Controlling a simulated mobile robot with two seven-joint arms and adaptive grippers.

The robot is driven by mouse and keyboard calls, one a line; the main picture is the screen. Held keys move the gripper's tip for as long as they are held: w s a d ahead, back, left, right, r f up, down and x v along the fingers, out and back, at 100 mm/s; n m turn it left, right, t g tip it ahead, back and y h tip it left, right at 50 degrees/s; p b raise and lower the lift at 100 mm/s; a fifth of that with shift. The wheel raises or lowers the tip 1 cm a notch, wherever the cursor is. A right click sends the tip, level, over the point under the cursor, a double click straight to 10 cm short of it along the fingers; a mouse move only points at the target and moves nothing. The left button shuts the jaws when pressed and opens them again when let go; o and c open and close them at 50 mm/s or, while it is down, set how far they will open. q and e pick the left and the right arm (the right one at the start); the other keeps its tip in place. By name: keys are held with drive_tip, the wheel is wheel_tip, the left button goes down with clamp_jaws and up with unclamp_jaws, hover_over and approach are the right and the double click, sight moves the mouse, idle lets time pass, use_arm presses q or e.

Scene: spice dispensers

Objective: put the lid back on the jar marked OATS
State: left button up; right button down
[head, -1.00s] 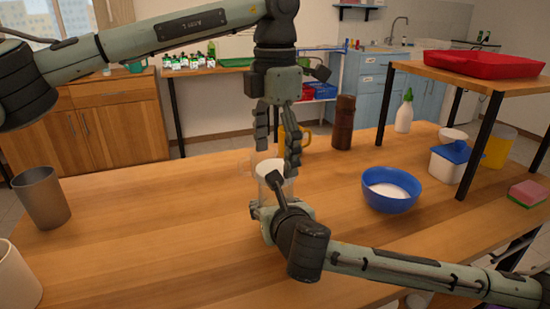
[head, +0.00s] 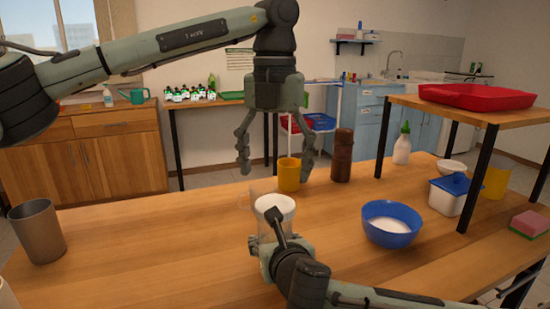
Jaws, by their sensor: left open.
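A clear jar (head: 270,228) stands near the middle of the table. A white lid (head: 274,205) sits on its top and looks level; no OATS lettering can be read from here. My left gripper (head: 276,176) is above and slightly behind the jar, pointing down.
A yellow mug (head: 288,175) and a brown cylinder (head: 342,156) stand behind the jar. A blue bowl (head: 391,237) with white contents is to the right, and a grey cup (head: 38,234) to the far left. A raised shelf (head: 480,112) overhangs the table's right. The table's left middle is clear.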

sight(275, 203)
use_arm(q)
drive_tip(key=n, duration=0.5)
drive_tip(key=shift+r, duration=0.4)
drive_tip(key=n, duration=0.6)
drive_tip(key=shift+r+n, duration=0.3)
drive_tip(key=shift+r, duration=0.1)
drive_tip(key=shift+f, duration=4)
